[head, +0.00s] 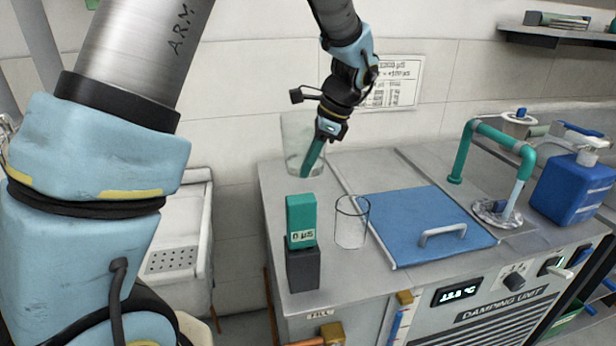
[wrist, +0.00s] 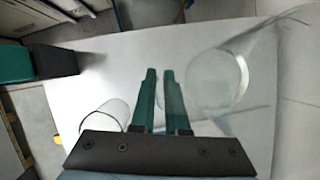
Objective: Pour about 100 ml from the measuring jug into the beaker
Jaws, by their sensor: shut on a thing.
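The measuring jug (head: 292,139) is a clear vessel at the back left of the counter, partly behind my gripper (head: 308,172). It also shows right of the fingers in the wrist view (wrist: 215,85). My gripper's teal fingers (wrist: 163,85) are shut on the jug, at its side; the gripped part is hard to make out. The jug looks about upright; I cannot tell whether its base touches the counter, nor its liquid level. The beaker (head: 351,228), clear glass, stands on the counter nearer the front, apart from the jug. It shows lower left in the wrist view (wrist: 100,120).
A teal meter reading 0 µS (head: 301,221) stands on a dark block left of the beaker. A blue lid with a handle (head: 420,225) lies to the right. A teal tap (head: 490,125) and blue bottle (head: 572,185) stand farther right. A white sink (head: 180,240) is left.

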